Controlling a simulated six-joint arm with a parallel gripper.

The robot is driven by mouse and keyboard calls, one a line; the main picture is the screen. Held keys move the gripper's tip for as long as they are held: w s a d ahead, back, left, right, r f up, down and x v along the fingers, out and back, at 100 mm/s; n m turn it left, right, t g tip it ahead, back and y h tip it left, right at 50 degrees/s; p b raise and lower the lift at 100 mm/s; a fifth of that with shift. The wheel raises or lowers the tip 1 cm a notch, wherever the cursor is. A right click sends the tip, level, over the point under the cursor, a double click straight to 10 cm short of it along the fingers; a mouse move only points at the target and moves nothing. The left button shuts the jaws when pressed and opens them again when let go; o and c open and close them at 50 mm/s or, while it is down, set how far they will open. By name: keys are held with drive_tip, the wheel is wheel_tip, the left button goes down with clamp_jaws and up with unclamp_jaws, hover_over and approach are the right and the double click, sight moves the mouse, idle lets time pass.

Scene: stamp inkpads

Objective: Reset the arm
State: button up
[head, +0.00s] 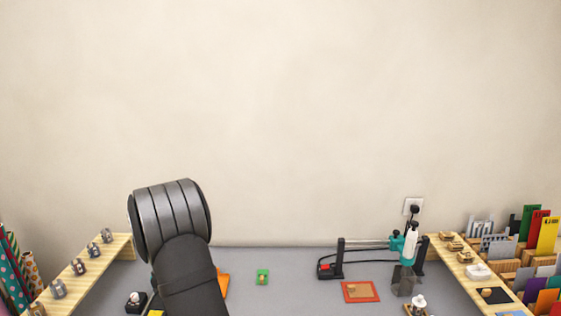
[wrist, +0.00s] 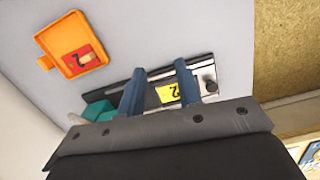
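My arm is black and ribbed and stands at the left of the middle in the head view; my gripper is hidden there. In the wrist view my gripper (wrist: 158,78) has two blue fingers spread apart with nothing held between them. Beyond them lies a dark plate (wrist: 203,72) with a yellow piece (wrist: 168,93) marked 2. An open orange tray (wrist: 93,65) with a red piece (wrist: 78,58) in it lies up and left of the fingers. In the head view an orange edge (head: 223,284) shows beside my arm.
A green pad (head: 262,272) and a red-framed pad (head: 360,298) lie on the grey table. A teal-handled device (head: 398,243) stands at the back right. Wooden shelves with stamps line the left (head: 78,250) and right (head: 455,264). A small black stand (head: 136,306) is left of my arm.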

drive_tip(key=w+d+n, duration=0.1)
drive_tip(key=w+d, duration=0.7)
drive_tip(key=d, duration=0.6)
drive_tip(key=w+d, duration=0.8)
drive_tip(key=d, duration=0.5)
drive_tip(key=w+a+f, duration=0.1)
drive_tip(key=a, duration=0.1)
drive_tip(key=w+a+f, duration=0.1)
drive_tip(key=a+f, duration=0.1)
drive_tip(key=w+a+f, duration=0.1)
drive_tip(key=a+f, duration=0.1)
drive_tip(key=a, duration=0.1)
drive_tip(key=shift+w+f, duration=0.1)
drive_tip(key=shift+w, duration=0.05)
drive_tip(key=shift+w+a+f, duration=0.15)
drive_tip(key=shift+a+f, duration=0.1)
drive_tip(key=shift+a, duration=0.25)
